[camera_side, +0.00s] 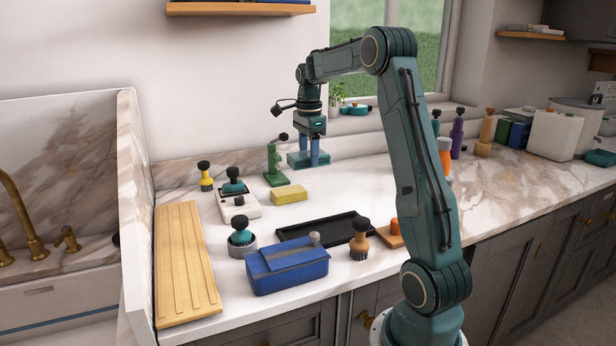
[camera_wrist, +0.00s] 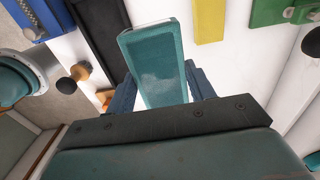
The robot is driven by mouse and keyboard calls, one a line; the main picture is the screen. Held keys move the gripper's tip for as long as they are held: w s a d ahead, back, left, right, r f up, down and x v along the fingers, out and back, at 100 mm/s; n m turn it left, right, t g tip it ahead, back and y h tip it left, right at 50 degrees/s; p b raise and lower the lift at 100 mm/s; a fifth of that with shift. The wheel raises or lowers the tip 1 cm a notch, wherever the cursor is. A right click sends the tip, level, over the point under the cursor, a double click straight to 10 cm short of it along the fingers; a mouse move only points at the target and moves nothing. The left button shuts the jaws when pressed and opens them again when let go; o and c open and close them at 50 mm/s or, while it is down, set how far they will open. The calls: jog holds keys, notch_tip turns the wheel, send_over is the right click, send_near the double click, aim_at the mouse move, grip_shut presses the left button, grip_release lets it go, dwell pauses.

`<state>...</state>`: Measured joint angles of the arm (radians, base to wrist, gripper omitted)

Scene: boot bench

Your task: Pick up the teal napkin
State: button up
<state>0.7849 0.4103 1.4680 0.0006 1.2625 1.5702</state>
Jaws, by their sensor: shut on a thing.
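The teal napkin (camera_side: 300,160) is a flat, folded rectangle near the back of the counter in the side view. In the wrist view the napkin (camera_wrist: 155,65) is a long teal panel that stretches out between the blue fingers. My gripper (camera_side: 314,158) points down and is shut on the napkin. In the wrist view my gripper (camera_wrist: 160,92) has one finger at each long side of it. The napkin's part nearest the palm is hidden. I cannot tell whether its underside touches the counter.
A green stand (camera_side: 273,165) and a yellow sponge (camera_side: 289,194) are to the left. A black tray (camera_side: 322,236), a blue box (camera_side: 287,266) and a wooden board (camera_side: 182,262) lie nearer the front. A purple bottle (camera_side: 457,138) stands at right. White counter shows between them.

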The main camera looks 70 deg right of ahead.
jog(key=shift+r, duration=2.2)
jog(key=shift+s, duration=0.1)
jog(key=s+a, duration=0.8)
jog(key=shift+r, duration=0.3)
jog(key=shift+f, duration=0.1)
notch_tip(320, 180, down, 16)
jog(key=shift+r, duration=0.2)
jog(key=shift+f, duration=0.1)
jog(key=shift+f, duration=2)
jog(key=shift+f, duration=0.1)
